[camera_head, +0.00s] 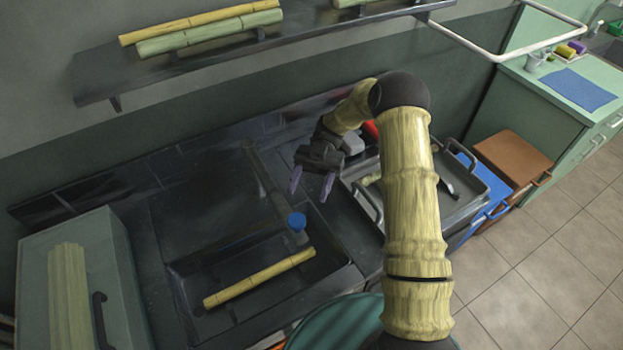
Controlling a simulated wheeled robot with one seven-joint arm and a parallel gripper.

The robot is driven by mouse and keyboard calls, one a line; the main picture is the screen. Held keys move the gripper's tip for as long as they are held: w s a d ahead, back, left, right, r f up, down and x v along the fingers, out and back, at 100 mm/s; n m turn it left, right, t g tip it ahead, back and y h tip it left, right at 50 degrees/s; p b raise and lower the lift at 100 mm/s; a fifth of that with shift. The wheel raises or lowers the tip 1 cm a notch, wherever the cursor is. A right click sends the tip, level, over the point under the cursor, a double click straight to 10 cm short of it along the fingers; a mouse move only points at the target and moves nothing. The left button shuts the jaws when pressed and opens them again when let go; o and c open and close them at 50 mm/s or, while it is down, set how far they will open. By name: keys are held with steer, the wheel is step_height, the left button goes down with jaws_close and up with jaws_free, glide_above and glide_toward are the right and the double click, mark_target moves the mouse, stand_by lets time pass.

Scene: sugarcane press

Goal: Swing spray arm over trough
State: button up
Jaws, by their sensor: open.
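The spray arm (266,183) looks like a thin dark tube running forward from near the back wall. What seems to be its head, with a round blue top (297,220), is at the right rear edge of the trough. The trough (186,312) is a dark sunken basin in the counter. A yellow cane piece (260,277) lies in it at a slant. My gripper (312,190) is open and empty, fingers pointing down, above and behind the blue top. It appears apart from the spray arm, though the height gap is hard to judge.
A metal tray (463,213) with handles stands right of the trough, partly behind my arm. A shelf (190,70) with cane pieces is above on the wall. A pale green box (122,262) stands left of the trough. The counter between them is clear.

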steer(key=shift+w+d, duration=0.25)
steer(key=shift+w, duration=0.35)
